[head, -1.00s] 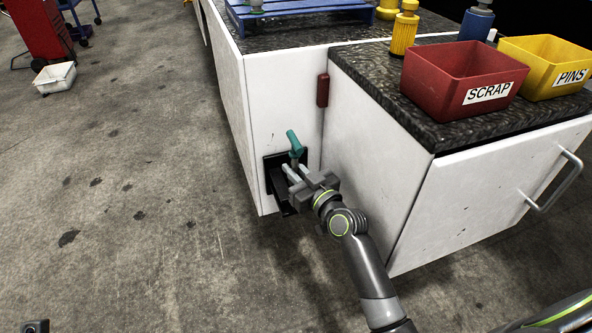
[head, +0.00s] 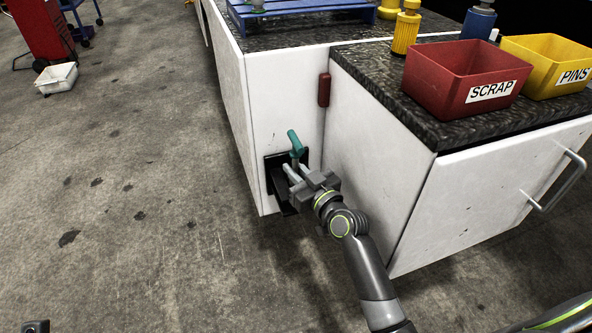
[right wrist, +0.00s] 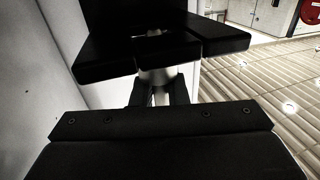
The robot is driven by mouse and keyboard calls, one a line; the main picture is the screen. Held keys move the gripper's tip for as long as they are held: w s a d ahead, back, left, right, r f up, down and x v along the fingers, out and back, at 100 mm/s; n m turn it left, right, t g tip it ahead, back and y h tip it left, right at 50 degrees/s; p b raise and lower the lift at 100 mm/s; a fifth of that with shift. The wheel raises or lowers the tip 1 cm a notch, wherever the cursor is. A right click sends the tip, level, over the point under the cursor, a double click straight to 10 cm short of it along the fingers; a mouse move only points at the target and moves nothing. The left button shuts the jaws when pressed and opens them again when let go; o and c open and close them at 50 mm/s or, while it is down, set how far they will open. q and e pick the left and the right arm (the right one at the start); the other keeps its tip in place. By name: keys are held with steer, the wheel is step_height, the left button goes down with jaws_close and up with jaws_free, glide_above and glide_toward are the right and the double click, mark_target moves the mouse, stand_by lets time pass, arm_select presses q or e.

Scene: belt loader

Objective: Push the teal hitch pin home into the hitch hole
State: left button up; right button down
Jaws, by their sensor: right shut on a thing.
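The teal hitch pin (head: 296,143) stands at the black hitch (head: 274,177), low on the white cabinet's end face. Its teal handle is tilted, with the upper end leaning left. My right gripper (head: 293,171) reaches in from the lower right and is shut on the pin, below its handle. In the right wrist view a pale shaft (right wrist: 158,77) shows between the dark fingers, with the black hitch plates (right wrist: 150,45) close beyond. The hitch hole is hidden, so I cannot tell how deep the pin sits. My left gripper is not clearly seen.
A white cabinet with a dark top stands close right of my arm, with a bar handle (head: 557,183). On top are a red SCRAP bin (head: 440,84) and a yellow PINS bin (head: 548,51). The concrete floor to the left is open.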

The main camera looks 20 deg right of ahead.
steer(key=shift+s+f, duration=0.1)
steer(key=shift+f, duration=0.3)
steer(key=c, duration=1.7)
jaws_free()
steer(key=shift+a, duration=0.1)
steer(key=o, duration=0.4)
steer(key=shift+a, duration=0.15)
steer(key=shift+c, duration=0.2)
steer(key=shift+r, duration=0.1)
